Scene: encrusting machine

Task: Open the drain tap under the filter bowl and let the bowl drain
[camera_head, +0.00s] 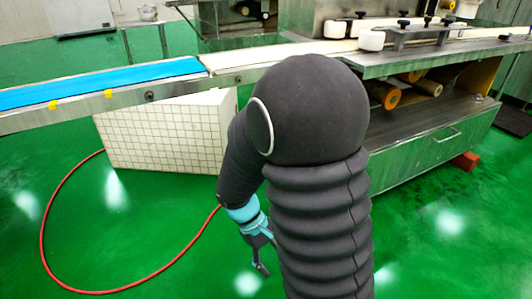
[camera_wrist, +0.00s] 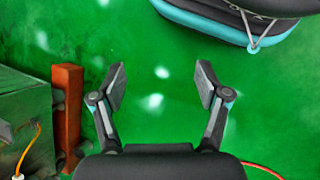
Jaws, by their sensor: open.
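My gripper (camera_head: 262,262) hangs low over the green floor in the head view, partly hidden behind my arm. In the wrist view my gripper (camera_wrist: 160,80) is open, its two fingers wide apart with only bare floor between them. I cannot make out a filter bowl or a drain tap in either view. My arm covers the middle of the head view and hides part of the machine behind it.
A conveyor with a blue belt (camera_head: 105,82) crosses the back above a white tiled block (camera_head: 165,135). A steel machine cabinet (camera_head: 430,145) stands right. A red hose (camera_head: 42,235) loops on the floor. A reddish post (camera_wrist: 67,110) stands left in the wrist view.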

